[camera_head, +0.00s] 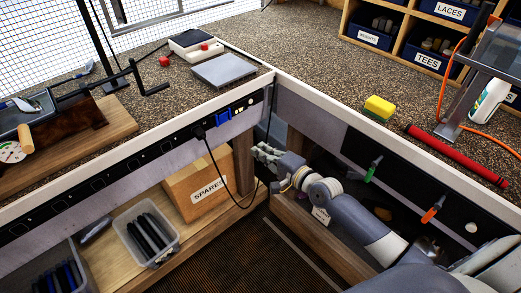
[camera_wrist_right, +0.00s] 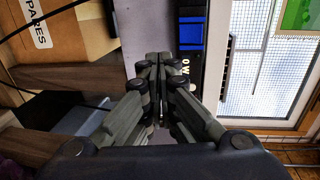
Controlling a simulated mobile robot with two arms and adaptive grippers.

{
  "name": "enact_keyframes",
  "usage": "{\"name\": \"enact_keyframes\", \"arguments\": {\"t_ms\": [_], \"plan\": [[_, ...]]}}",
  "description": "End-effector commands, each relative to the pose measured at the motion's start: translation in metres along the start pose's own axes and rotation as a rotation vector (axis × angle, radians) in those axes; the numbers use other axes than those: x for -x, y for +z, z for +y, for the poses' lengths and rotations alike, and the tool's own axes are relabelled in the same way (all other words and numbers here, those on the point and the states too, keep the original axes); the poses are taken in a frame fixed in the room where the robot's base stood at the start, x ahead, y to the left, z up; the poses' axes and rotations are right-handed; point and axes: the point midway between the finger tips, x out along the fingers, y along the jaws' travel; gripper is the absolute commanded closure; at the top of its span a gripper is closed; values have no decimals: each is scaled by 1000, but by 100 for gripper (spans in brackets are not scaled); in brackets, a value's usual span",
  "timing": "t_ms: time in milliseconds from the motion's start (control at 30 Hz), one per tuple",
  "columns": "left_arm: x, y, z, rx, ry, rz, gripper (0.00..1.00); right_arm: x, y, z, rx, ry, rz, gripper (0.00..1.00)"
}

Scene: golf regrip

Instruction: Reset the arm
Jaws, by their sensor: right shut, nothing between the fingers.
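My right arm comes in from the lower right of the head view. Its gripper (camera_head: 266,154) is below the worktop level, in front of the inner corner of the bench. In the right wrist view the right gripper (camera_wrist_right: 158,58) has its fingers together, with nothing between them. It points toward the bench's front panel, near a blue socket (camera_wrist_right: 190,35). My left gripper does not show in either view.
A cardboard box (camera_head: 190,178) marked SPARES and a clear bin (camera_head: 145,228) stand on the lower shelf at left. A black cable (camera_head: 222,175) hangs left of my right gripper. The worktop edge (camera_head: 310,92) runs above my right arm. A yellow sponge (camera_head: 379,108) and red tube (camera_head: 455,155) lie on top.

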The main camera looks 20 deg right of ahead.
Motion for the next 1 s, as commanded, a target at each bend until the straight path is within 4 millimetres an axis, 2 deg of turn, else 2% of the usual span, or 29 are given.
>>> {"name": "enact_keyframes", "arguments": {"t_ms": [267,367,467,567,600,667,700,800,867,1000], "plan": [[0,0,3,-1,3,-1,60,0,0,1,2,2,1,100],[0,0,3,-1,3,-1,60,0,-3,18,31,31,13,100],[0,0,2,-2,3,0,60,4,-10,63,110,110,39,100],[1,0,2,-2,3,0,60,17,-15,132,239,237,59,100],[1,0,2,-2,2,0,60,25,-15,162,296,295,59,100],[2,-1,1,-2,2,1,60,40,-14,207,384,382,49,100],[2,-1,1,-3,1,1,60,51,-12,235,442,439,35,100],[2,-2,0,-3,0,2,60,85,-1,304,579,581,-20,100],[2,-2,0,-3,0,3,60,109,8,343,657,661,-69,100],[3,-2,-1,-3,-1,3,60,173,39,424,829,831,-221,100]]}}
